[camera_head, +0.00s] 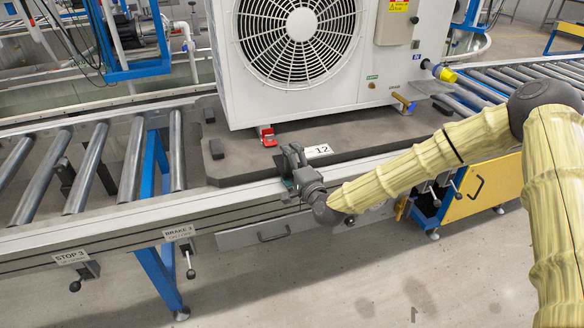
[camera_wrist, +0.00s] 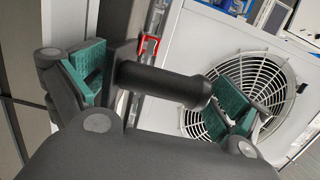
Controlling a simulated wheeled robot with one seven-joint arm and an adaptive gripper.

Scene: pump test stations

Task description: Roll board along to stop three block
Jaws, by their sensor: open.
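The board (camera_head: 232,170) is a dark grey slab on the roller conveyor, carrying a white fan unit (camera_head: 375,75) and a tag reading 12. A dark block (camera_head: 64,178) shows between the rollers at left, above the STOP 3 label (camera_head: 72,257); I cannot tell surely that it is the stop three block. It stands apart from the board. My gripper (camera_head: 290,172) is at the board's front edge. In the wrist view its green-padded fingers (camera_wrist: 160,88) are apart, with a black cylindrical grip (camera_wrist: 165,84) between them. The grip's attachment is partly hidden.
Bare rollers (camera_head: 88,167) lie left of the board. A BRAKE 3 lever (camera_head: 190,262) and a STOP 3 lever (camera_head: 76,286) hang below the front rail (camera_head: 140,220). A red clamp (camera_head: 267,136) sits at the unit's foot. A yellow-ended connector (camera_head: 444,74) projects from the unit's right side.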

